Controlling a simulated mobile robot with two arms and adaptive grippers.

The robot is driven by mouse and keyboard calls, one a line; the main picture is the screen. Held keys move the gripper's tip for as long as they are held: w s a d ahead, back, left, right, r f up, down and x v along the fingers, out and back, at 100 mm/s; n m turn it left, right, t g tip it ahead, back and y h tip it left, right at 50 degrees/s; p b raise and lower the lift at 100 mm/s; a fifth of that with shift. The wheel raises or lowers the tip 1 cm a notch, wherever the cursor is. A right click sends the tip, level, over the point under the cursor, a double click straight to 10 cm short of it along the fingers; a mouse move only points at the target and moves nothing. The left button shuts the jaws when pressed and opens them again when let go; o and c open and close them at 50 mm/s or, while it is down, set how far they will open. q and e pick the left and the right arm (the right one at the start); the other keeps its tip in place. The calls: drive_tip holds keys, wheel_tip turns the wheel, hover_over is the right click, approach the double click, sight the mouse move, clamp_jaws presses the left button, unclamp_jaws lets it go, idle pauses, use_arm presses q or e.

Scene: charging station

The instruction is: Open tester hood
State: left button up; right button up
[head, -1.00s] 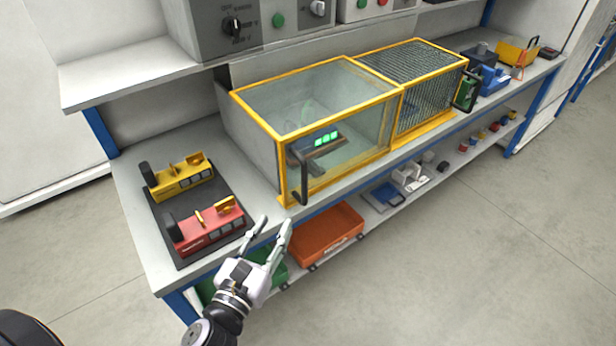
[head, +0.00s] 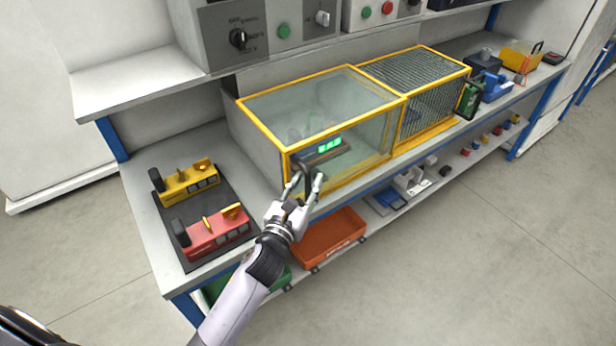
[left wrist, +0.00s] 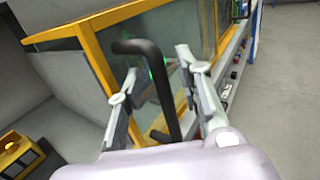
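The tester hood (head: 268,108) is a yellow-framed box with clear panels on the workbench, and it is closed. A small device with green lights (head: 328,146) shows through its front panel. The hood's black handle (left wrist: 155,80) is on the left part of the front face. My left gripper (head: 305,184) is at this handle; in the left wrist view its open fingers (left wrist: 158,78) stand on either side of the handle, with gaps visible. In the head view the fingers partly hide the handle. My right gripper is not in view.
A yellow-framed mesh cage (head: 420,85) adjoins the hood on the right. A dark tray (head: 187,228) with a yellow and a red device lies to the left. An orange bin (head: 330,240) is on the lower shelf. A control panel shelf (head: 150,75) is above.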

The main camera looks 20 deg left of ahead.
use_arm(q)
drive_tip(key=shift+w, duration=0.75)
drive_tip(key=shift+c, duration=0.4)
clamp_jaws()
